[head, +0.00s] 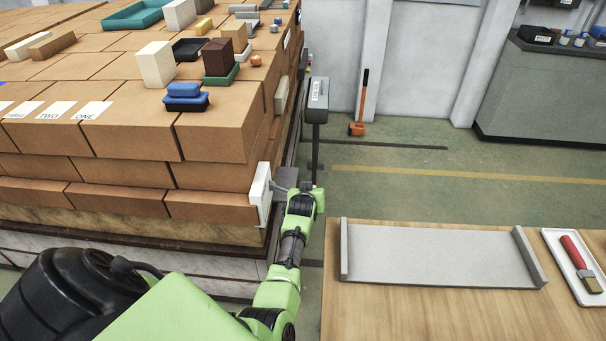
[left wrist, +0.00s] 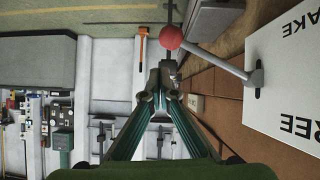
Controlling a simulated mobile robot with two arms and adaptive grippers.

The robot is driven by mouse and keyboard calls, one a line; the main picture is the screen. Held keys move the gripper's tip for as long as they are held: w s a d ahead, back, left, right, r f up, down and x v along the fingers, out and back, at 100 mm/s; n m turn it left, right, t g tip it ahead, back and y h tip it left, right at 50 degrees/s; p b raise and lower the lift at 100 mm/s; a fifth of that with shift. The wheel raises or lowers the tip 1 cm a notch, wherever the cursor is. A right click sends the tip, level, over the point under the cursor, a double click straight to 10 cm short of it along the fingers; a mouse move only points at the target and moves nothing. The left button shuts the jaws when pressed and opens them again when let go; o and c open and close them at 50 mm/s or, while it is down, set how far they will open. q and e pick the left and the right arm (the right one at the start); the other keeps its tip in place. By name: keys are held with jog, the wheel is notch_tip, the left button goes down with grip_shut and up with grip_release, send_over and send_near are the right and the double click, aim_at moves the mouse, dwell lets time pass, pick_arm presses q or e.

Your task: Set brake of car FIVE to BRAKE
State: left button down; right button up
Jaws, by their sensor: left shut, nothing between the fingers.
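A white brake panel (head: 262,195) stands on the end of the brick stack. The panel (left wrist: 290,85) in the left wrist view shows parts of words, "AKE" at the top and "REE" lower down. A grey lever (left wrist: 222,62) comes out of a slot in it and ends in a red knob (left wrist: 170,37). The lever slants up and left, towards the "AKE" side. My left gripper (head: 301,188) is beside the panel. In the left wrist view its fingertips (left wrist: 166,78) are shut and empty, with the knob just past them. Contact cannot be told. No car number is readable on the panel.
The brick stack (head: 215,125) fills the left, with cards marked ONE and TWO (head: 50,110) on top. A dark post with a sign (head: 317,100) stands behind my gripper. A wooden table (head: 400,315) with a grey tray (head: 430,255) is at right.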

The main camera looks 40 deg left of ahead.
pick_arm(q)
notch_tip(320, 180, down, 4)
jog(key=shift+s+a+r+b, duration=0.1)
jog(key=shift+r+b, duration=0.15)
jog(key=shift+b, duration=0.6)
jog(key=shift+s+f, duration=0.1)
